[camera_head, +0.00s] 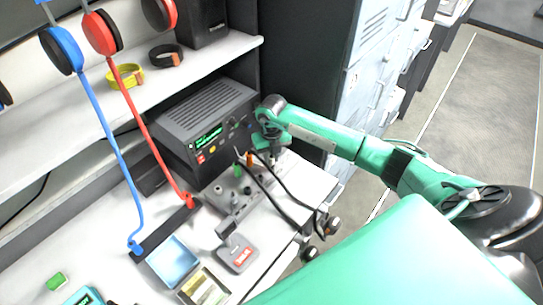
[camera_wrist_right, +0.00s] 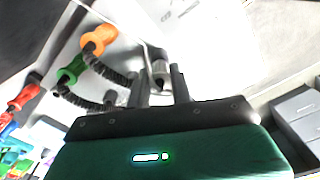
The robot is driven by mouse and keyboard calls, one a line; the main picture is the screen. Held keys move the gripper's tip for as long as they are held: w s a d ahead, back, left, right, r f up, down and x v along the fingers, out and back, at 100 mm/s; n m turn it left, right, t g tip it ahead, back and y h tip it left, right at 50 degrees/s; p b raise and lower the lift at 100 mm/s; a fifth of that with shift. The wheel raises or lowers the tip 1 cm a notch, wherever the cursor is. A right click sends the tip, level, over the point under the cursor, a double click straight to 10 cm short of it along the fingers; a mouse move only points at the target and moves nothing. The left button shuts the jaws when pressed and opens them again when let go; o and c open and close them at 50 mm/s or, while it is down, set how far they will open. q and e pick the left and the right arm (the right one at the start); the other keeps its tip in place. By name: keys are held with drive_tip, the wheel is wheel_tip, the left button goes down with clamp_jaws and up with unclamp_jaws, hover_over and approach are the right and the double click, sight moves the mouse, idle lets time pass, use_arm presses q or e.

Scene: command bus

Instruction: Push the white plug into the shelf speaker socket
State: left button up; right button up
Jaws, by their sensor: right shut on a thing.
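My right gripper (camera_head: 270,141) is beside the front right of the black radio unit, above the grey socket block (camera_head: 232,203) on the desk. In the right wrist view its two dark fingers (camera_wrist_right: 163,88) are shut on a pale grey-white cylindrical piece (camera_wrist_right: 160,70), which looks like the white plug. The fingers hide part of it, and the gripper hides it in the head view. An orange plug (camera_wrist_right: 98,41) and a green plug (camera_wrist_right: 73,71) on black cables are beside the fingers. I cannot tell which socket is the shelf speaker's. My left gripper is not in view.
The radio unit (camera_head: 205,120) stands behind the block, under a shelf (camera_head: 215,58). A grey pad with a red label (camera_head: 238,254) and a blue tray (camera_head: 172,262) lie in front. Black cables loop near the desk's right edge.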

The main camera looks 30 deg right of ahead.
drive_tip(key=shift+f+b, duration=0.65)
idle(0.5)
idle(0.4)
drive_tip(key=o, duration=0.9)
drive_tip(key=shift+r, duration=0.15)
drive_tip(key=shift+r+p, duration=2.45)
drive_tip(key=shift+r, duration=1.5)
drive_tip(key=shift+f, duration=0.15)
